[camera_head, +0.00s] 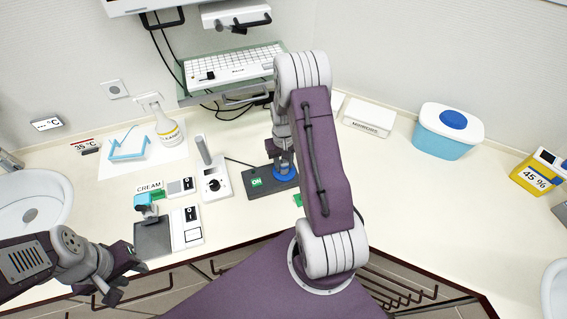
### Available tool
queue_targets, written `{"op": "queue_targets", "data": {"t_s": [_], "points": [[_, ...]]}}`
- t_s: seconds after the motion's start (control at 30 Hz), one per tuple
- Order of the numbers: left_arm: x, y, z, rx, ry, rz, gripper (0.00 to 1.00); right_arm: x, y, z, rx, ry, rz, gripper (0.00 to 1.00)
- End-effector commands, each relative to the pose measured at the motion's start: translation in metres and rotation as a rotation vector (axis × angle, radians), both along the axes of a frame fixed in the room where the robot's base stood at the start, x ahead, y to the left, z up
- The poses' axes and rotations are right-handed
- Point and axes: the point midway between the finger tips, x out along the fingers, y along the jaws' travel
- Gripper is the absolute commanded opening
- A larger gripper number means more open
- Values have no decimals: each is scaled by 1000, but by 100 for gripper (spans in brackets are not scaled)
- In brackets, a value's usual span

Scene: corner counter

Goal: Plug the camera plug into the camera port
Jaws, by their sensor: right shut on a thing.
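My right gripper (284,151) points down over a dark box (260,187) with a green "ON" label. It is shut on a blue round piece (286,174), likely the camera plug. Whether this piece touches the box or a port cannot be told, as my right arm hides much of it. No camera port can be made out with certainty. My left gripper (124,279) is open and empty at the counter's front edge, below a dark block (153,239) with a blue piece (146,203) at its back.
A white switch box (212,184) with an upright grey handle stands left of the dark box. A spray bottle (163,120) and a keyboard (235,65) are behind. A blue-lidded tub (447,140) stands at right.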

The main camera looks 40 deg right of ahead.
Motion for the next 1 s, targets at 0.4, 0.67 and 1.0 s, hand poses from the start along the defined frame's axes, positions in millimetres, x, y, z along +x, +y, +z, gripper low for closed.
{"op": "queue_targets", "data": {"t_s": [0.4,0.67,1.0], "points": [[0,0,-4,0,0,0,36,0,0,-5,0,0,0,50],[0,0,-4,0,0,0,36,0,0,-5,0,0,0,56],[0,0,-17,0,0,0,36,2,0,42,-3,-7,0,56]]}}
